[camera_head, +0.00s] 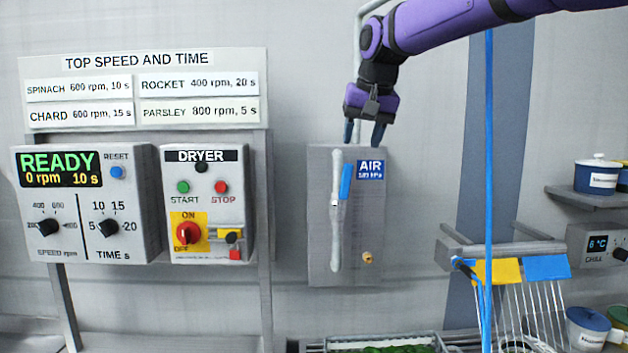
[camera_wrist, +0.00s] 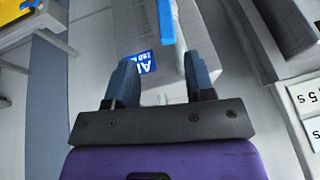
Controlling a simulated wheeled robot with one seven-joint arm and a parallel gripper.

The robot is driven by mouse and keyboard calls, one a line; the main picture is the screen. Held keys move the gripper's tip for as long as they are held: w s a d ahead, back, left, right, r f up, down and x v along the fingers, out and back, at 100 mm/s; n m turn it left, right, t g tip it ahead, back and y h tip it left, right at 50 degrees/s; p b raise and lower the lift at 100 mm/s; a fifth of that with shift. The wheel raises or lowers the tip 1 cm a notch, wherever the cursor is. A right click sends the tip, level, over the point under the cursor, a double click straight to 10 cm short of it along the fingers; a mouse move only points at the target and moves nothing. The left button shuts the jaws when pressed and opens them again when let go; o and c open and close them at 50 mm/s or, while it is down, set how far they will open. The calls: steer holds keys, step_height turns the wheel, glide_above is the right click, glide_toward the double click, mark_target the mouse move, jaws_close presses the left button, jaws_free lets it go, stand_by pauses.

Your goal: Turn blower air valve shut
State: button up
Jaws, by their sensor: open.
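The blower air valve is a blue lever (camera_head: 346,182) on a light vertical pipe (camera_head: 336,235), on the front of a grey box (camera_head: 318,260). The lever stands nearly upright, roughly in line with the pipe. A blue AIR label (camera_head: 371,169) is just to its right. My gripper (camera_head: 365,138) points down at the top edge of the box, above the lever, open and empty. In the wrist view, the blue lever (camera_wrist: 166,22) and the AIR label (camera_wrist: 144,62) lie beyond my open fingers (camera_wrist: 159,66). The lever appears apart from the fingers.
The dryer control box (camera_head: 207,215) and the READY speed panel (camera_head: 88,205) are left of the valve box. A blue vertical line (camera_head: 488,130) and a rack with yellow and blue tags (camera_head: 497,271) are to the right. A tray of greens (camera_head: 385,345) is below.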

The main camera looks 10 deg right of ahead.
mark_target(349, 171)
steer(key=x, duration=1.1)
steer(key=shift+w+a+r, duration=0.15)
steer(key=shift+a, duration=0.2)
jaws_close()
